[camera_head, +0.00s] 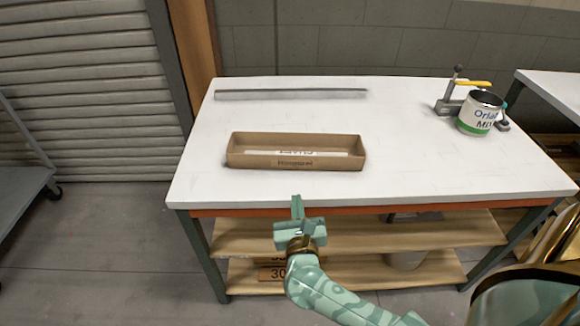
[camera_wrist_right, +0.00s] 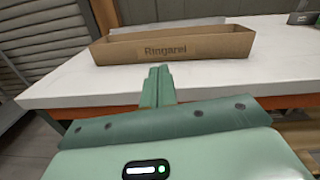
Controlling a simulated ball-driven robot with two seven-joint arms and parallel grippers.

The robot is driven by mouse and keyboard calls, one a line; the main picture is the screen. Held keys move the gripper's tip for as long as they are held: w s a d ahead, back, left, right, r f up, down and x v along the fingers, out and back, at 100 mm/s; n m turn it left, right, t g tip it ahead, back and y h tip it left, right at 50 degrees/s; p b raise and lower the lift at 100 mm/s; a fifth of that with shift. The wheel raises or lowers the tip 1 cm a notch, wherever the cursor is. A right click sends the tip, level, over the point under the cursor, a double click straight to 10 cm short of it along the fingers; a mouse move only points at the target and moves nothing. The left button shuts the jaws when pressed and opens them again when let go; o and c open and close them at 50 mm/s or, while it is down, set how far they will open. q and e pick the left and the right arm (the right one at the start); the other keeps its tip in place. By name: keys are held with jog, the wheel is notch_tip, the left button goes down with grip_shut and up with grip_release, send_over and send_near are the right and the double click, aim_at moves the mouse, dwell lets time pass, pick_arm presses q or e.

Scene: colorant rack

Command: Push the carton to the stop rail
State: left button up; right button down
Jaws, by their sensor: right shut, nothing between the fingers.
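The carton (camera_head: 296,163) is a shallow, open brown box on the white table, left of the table's middle, with printing on its front side. It also shows in the right wrist view (camera_wrist_right: 210,47), ahead of the fingers. The stop rail (camera_head: 290,94) is a grey bar near the table's back edge, with bare table between it and the carton. In the right wrist view the rail (camera_wrist_right: 150,28) is partly hidden behind the carton. My right gripper (camera_head: 297,203) is shut and empty at the table's front edge, in front of the carton and apart from it. My left gripper is not in view.
A white and green can (camera_head: 479,113) stands at the table's right back, beside a grey clamp-like device (camera_head: 450,103) with a yellow handle. Shelves (camera_head: 350,239) with boxes sit under the table (camera_head: 420,150). The tabletop between carton and can is clear.

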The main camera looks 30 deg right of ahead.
jog(key=d+m, duration=0.1)
jog(key=m, duration=0.1)
pick_arm(q)
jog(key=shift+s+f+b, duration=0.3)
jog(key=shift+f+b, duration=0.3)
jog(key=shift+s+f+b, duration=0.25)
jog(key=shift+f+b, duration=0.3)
jog(key=shift+b, duration=0.05)
pick_arm(e)
send_near(298, 158)
jog(key=x, duration=0.7)
jog(key=shift+a, duration=0.1)
